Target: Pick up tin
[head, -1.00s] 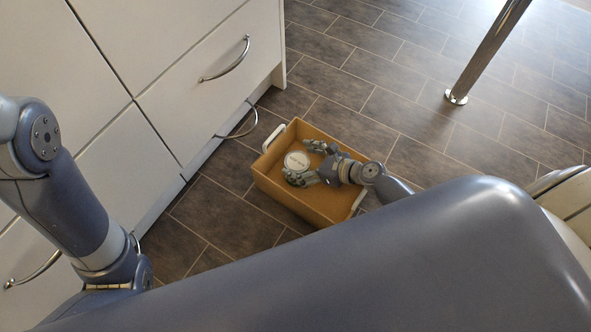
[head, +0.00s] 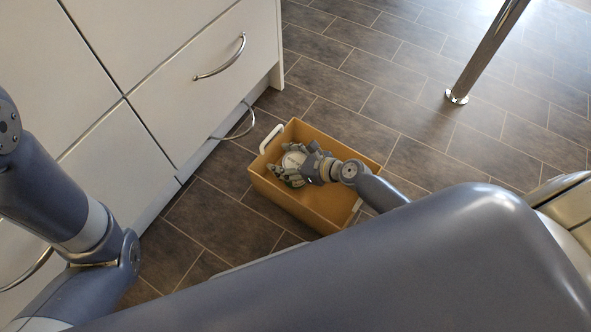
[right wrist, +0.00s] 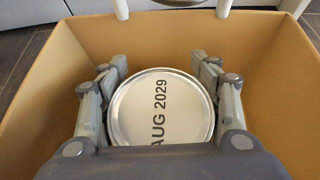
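The tin (head: 293,160) is round with a pale lid and stands in a tan box on the floor. In the right wrist view the tin (right wrist: 160,108) shows its lid, printed "AUG 2029", facing the camera. My right gripper (head: 292,168) is inside the box at the tin. In the right wrist view its fingers (right wrist: 157,75) are spread, one on each side of the tin. They are close to its rim; I cannot tell whether they touch it. The gripper partly hides the tin in the head view. My left gripper is out of view.
The tan box (head: 330,132) has white handles and walls around the tin and gripper. White cabinets (head: 205,100) with curved metal handles stand at the left. A metal leg (head: 480,62) meets the floor at upper right. The tiled floor (head: 400,90) behind the box is clear.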

